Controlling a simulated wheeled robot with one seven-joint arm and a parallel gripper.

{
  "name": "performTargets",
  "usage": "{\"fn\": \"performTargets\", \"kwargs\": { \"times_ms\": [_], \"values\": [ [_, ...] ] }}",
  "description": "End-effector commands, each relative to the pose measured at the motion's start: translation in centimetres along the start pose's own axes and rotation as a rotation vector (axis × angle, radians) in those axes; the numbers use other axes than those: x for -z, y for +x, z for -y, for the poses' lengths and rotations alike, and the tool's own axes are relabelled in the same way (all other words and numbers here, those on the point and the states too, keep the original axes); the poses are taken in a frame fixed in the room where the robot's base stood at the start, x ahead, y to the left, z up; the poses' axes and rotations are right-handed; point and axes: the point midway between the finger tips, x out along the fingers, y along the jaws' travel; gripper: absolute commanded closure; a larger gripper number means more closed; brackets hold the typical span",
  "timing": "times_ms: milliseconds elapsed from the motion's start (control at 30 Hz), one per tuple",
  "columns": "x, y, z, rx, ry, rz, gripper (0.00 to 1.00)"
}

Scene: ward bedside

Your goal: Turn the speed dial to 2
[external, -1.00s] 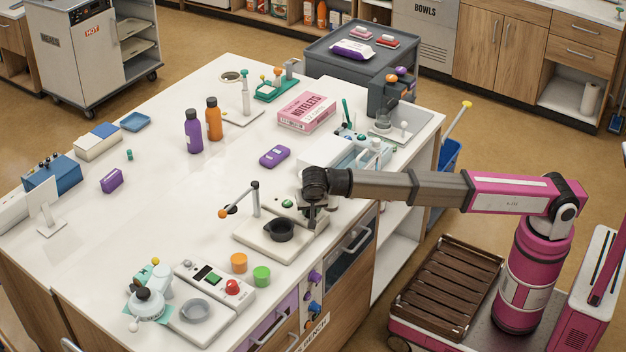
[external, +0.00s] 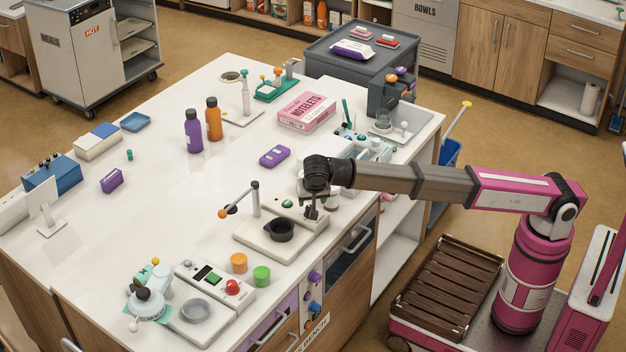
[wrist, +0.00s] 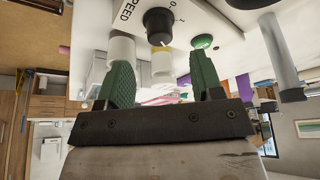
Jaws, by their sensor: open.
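The speed dial is a dark round knob (wrist: 158,24) on a white panel marked SPEED, with small figures around it, in the wrist view. I cannot tell which figure it points to. My gripper (wrist: 161,60) is open, with its two green fingers apart and nothing between them. The dial lies just beyond the fingertips, roughly in line with the gap. In the external view my gripper (external: 312,210) is at the back right of the white machine (external: 260,240) with a black bowl, and the dial cannot be made out there.
A green button (wrist: 202,41) sits beside the dial. The black bowl (external: 279,230) and a grey post with an arm (external: 255,200) stand close by. Orange (external: 239,263) and green (external: 262,276) cups are in front.

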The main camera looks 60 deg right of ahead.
Motion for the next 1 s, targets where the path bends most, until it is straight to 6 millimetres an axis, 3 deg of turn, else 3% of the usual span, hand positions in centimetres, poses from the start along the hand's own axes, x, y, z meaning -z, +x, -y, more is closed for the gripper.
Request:
{"fn": "performTargets", "kwargs": {
  "times_ms": [100,333,867,1000],
  "values": [
    [0.1,-2.1,0.1,0.001,0.001,0.0,0.4],
    [0.0,-4.2,0.0,0.0,0.001,0.0,0.4],
    [-0.1,-4.3,0.0,0.0,-0.001,0.001,0.4],
    [-2.2,-3.2,-0.2,0.028,-0.039,0.033,0.4]
  ]
}}
